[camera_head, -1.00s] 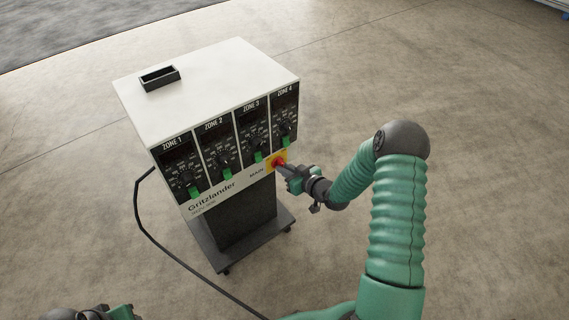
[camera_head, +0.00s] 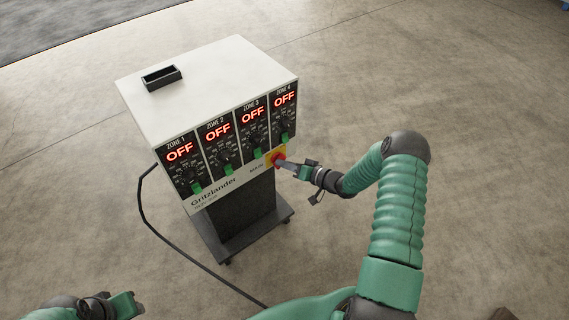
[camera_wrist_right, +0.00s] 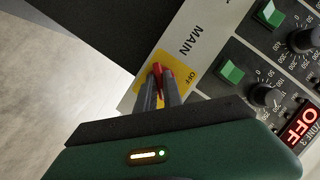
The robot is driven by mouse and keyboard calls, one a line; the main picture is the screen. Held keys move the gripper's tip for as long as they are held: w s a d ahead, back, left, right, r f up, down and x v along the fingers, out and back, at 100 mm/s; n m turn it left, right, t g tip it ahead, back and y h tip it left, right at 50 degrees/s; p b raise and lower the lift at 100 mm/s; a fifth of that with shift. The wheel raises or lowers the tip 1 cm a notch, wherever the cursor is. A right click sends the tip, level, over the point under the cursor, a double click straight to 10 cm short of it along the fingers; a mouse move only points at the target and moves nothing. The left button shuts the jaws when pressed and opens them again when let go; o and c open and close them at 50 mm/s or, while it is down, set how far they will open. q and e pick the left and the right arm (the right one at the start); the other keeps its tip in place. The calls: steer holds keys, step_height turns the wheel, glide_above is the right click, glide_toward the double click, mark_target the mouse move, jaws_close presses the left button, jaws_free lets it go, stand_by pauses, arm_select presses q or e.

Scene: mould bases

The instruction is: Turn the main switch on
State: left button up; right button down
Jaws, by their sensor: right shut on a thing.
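The main switch (camera_head: 279,159) is a red knob on a yellow plate at the lower right of the controller's front panel, beside the word MAIN. It also shows in the right wrist view (camera_wrist_right: 157,70), where the red knob sits between the two grey fingers. My right gripper (camera_head: 290,164) is shut on the red knob; the fingers show in the wrist view (camera_wrist_right: 157,90). The zone displays (camera_head: 217,131) are lit and read OFF in red. My left gripper (camera_head: 125,305) is at the bottom left, away from the controller; its fingers are not clear.
The white controller cabinet (camera_head: 205,80) stands on a dark wheeled base (camera_head: 245,238). A black tray (camera_head: 161,78) is on its top. Green switches (camera_head: 197,188) and dials line the panel. A black cable (camera_head: 175,255) runs over the floor. The concrete floor around is clear.

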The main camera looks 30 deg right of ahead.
steer(key=shift+d, duration=0.2)
stand_by(0.3)
steer(key=c, duration=1.8)
jaws_free()
steer(key=o, duration=0.3)
steer(key=p+v, duration=0.3)
steer(key=v, duration=1.4)
steer(key=shift+f, duration=0.2)
